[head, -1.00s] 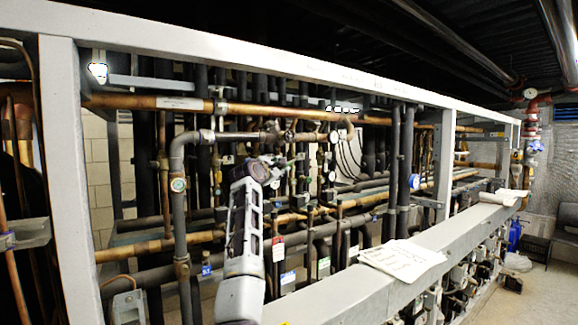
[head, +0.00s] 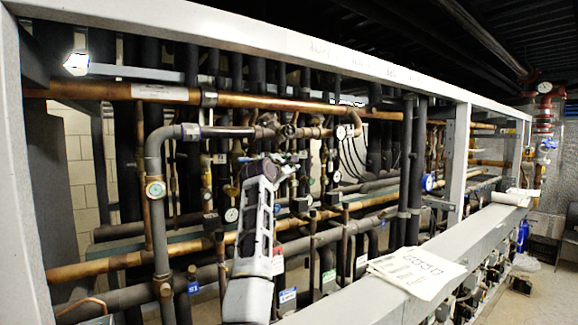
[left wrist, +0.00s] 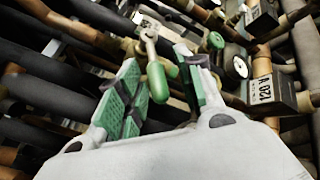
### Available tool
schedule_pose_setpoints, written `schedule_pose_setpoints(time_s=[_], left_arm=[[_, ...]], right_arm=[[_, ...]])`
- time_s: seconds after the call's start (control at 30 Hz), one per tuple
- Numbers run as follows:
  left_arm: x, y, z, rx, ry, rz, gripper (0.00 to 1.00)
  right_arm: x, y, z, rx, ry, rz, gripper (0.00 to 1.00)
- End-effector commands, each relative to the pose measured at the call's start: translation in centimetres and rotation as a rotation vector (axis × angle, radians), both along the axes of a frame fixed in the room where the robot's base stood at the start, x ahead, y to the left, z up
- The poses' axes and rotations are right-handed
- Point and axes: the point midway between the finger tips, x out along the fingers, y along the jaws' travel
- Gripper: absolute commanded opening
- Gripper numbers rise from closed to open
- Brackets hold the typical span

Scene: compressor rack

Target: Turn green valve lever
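The green valve lever (left wrist: 157,82) shows in the left wrist view, hanging from a metal valve stem (left wrist: 149,38). It stands between the two fingers of my left gripper (left wrist: 157,88), with visible room on each side. The fingers have green pads and are spread open. In the head view my left gripper (head: 272,166) reaches in among the pipes of the rack, and the lever cannot be made out there. I do not see my right gripper in either view.
Papers (head: 414,272) lie on the rack's front beam (head: 350,298).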

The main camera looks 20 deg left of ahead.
Motion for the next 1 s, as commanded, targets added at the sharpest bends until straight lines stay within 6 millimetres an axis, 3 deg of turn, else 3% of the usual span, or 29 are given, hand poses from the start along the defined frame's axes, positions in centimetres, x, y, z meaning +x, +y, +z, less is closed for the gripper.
schedule_pose_setpoints(time_s=[0.4, 0.7, 1.0], left_arm=[[-0.02, -0.14, 0.02, 0.000, -0.001, 0.001, 0.36], [-0.01, -0.12, 0.00, 0.000, 0.000, 0.000, 0.00], [-0.01, -0.14, -0.03, -0.001, -0.001, 0.001, 0.00]], right_arm=[[-0.36, -0.03, -0.02, 0.000, 0.004, 0.000, 0.40], [-0.54, -0.09, -0.04, -0.002, 0.007, 0.001, 0.40], [-0.43, -0.16, -0.04, -0.002, 0.006, 0.001, 0.40]])
